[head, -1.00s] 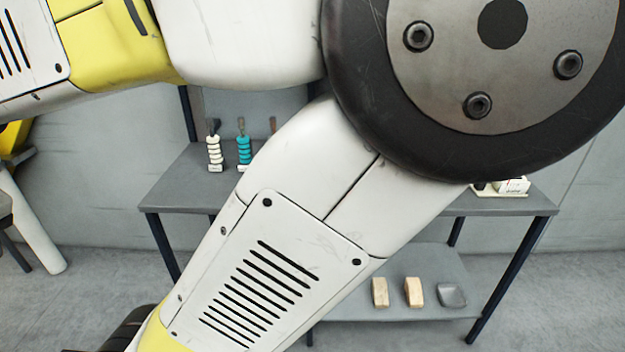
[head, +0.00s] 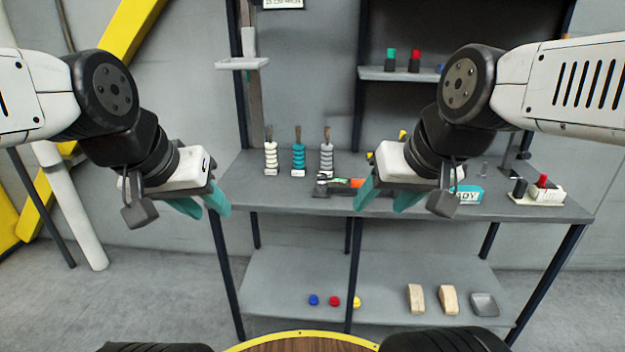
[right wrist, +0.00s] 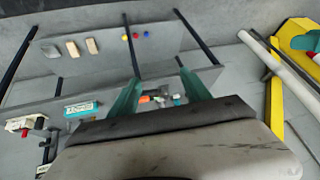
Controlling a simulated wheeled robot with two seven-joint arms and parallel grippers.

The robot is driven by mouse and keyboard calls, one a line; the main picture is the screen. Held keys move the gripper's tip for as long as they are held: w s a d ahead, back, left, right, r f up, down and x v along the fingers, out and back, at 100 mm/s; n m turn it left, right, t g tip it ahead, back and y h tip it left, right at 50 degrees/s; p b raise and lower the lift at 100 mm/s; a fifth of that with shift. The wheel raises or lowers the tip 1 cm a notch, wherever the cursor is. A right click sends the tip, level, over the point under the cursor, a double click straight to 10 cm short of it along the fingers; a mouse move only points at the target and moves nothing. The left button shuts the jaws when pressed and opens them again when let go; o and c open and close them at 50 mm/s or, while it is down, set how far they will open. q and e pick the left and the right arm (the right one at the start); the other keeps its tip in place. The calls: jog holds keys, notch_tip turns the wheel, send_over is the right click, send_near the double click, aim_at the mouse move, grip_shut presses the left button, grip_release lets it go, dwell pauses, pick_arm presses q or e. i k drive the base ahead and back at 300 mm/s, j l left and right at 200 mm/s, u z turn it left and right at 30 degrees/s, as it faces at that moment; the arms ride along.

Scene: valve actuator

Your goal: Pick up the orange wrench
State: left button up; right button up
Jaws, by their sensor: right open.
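A small orange piece (head: 356,183), seemingly the orange wrench, lies on the upper top of the workbench, left of my right gripper (head: 384,199) in the head view. Its full shape cannot be made out. It also shows in the right wrist view (right wrist: 144,99), between the fingers in the picture but farther off on the bench. My right gripper, with teal fingers, is open and empty near the bench's front edge; it also shows in the right wrist view (right wrist: 160,92). My left gripper (head: 203,202) is open and empty, left of the bench.
The lower shelf (head: 285,275) holds balls and blocks.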

aim_at(322, 186)
jog(key=i+z, duration=0.1)
jog(key=z, duration=0.3)
jog(key=i+j, duration=0.45)
jog(key=i, duration=0.3)
jog(key=j+u, duration=0.05)
